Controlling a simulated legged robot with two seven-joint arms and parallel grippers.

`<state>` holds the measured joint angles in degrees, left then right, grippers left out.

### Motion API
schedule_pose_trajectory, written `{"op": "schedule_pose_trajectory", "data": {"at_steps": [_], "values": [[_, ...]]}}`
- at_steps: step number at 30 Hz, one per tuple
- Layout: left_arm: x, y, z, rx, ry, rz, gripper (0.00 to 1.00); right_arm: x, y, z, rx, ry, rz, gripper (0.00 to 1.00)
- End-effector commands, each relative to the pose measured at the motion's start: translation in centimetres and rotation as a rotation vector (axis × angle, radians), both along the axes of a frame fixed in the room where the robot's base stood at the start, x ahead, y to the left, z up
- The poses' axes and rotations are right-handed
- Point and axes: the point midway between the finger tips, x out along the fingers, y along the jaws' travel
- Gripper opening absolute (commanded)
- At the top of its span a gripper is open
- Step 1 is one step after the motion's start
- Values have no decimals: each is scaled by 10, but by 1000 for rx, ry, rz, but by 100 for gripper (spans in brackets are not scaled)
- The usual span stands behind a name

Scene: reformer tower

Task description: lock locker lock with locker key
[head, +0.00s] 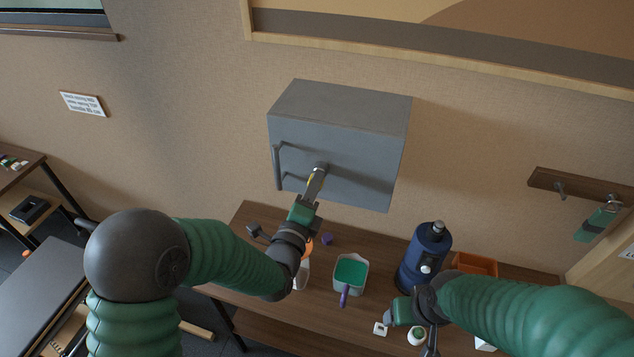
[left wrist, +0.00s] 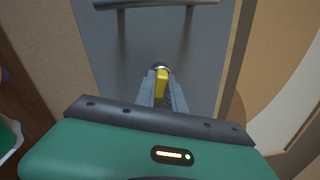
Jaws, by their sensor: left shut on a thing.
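The grey locker (head: 340,138) is fixed on the wall with its front door closed and a bar handle (head: 277,167) on the left. The round metal locker lock (head: 321,167) is on the door front; it also shows in the left wrist view (left wrist: 160,67). My left gripper (head: 315,183) is shut on the yellow locker key (left wrist: 161,86), which points at the lock. The key's tip is at the lock, but its depth inside is hidden. My right gripper (head: 389,314) is low over the table, away from the locker; its fingers are hard to make out.
The wooden table (head: 250,219) below carries a container with a green inside (head: 350,272), a dark blue bottle (head: 425,258), an orange bin (head: 474,264) and small items. A wooden rack with hooks (head: 572,187) is on the right wall.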

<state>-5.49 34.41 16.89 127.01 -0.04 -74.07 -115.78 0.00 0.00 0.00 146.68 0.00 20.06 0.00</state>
Motion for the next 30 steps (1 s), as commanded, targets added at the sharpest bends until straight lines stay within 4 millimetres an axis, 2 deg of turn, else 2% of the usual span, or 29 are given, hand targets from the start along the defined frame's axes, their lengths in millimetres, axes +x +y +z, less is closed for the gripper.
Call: {"op": "schedule_pose_trajectory", "data": {"at_steps": [1,8,21,30], "values": [[-1,1,-6,5,16,0,0,0,0,0,0,0,0,71],[-1,0,-7,18,12,0,0,0,0,-2,0,0,0,71],[-1,2,-6,264,-70,0,0,0,0,-21,0,0,0,71],[-1,2,-6,269,-70,0,0,0,0,-20,0,0,0,71]]}}
